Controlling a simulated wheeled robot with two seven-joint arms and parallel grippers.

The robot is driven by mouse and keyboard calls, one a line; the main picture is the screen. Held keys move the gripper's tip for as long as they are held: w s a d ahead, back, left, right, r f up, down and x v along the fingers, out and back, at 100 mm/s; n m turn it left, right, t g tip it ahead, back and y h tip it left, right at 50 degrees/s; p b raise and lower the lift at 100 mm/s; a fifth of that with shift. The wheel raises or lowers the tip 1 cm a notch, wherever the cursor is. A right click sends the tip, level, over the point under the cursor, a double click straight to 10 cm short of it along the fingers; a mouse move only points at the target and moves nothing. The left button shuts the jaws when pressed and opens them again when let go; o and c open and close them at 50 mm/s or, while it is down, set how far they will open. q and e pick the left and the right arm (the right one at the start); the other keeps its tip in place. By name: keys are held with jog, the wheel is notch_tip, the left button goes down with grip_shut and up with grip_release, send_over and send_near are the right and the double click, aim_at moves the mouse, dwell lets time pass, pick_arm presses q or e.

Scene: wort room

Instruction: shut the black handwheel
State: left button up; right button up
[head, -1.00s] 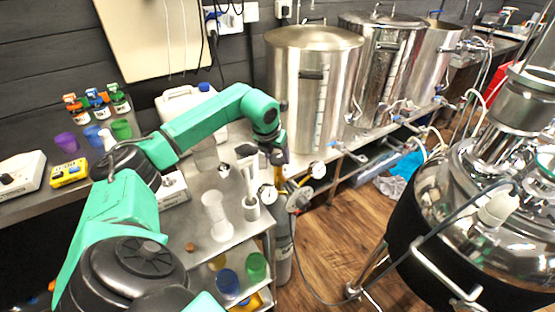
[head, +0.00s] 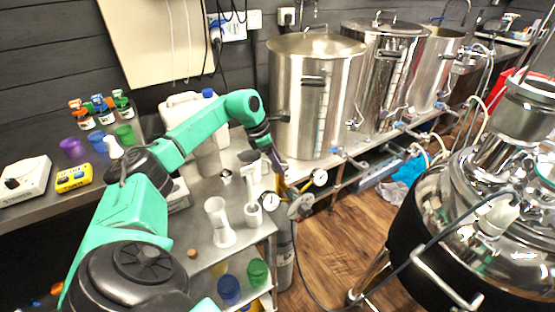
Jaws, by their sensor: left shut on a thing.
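My left gripper (head: 281,181) points down at the top of a grey gas cylinder (head: 285,262), among brass regulator fittings. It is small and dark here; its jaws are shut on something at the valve. The black handwheel cannot be made out apart from the dark gripper, which covers the valve top. The regulator's two round gauges show beside it, one at the left (head: 270,201) and one at the right (head: 320,177). A grey round regulator body (head: 301,207) sits just below the gripper. My right gripper is out of view.
A metal cart (head: 205,245) with a clear cylinder (head: 218,222) and a white holder (head: 252,213) stands left of the gas cylinder. Steel kettles (head: 300,100) stand on the bench behind. A large steel vessel (head: 455,230) is at right. Wooden floor (head: 335,240) lies open between.

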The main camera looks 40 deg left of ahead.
pick_arm(q)
jog(key=m, duration=0.2)
jog(key=shift+w+r+m+g+h, duration=0.1)
jog(key=shift+w+m+g+h, duration=0.05)
jog(key=shift+m+g+h, duration=0.25)
jog(key=shift+a+m+g, duration=0.1)
jog(key=shift+m+g, duration=0.2)
jog(key=shift+m, duration=0.6)
jog(key=m, duration=0.2)
jog(key=m+g, duration=0.1)
jog(key=m, duration=0.1)
jog(key=shift+w+g+h, duration=0.15)
jog(key=shift+g+h, duration=0.15)
jog(key=shift+h, duration=0.1)
jog(key=shift+m+b, duration=0.3)
jog(key=o, duration=1.4)
jog(key=shift+a, duration=0.1)
jog(key=shift+c, duration=0.2)
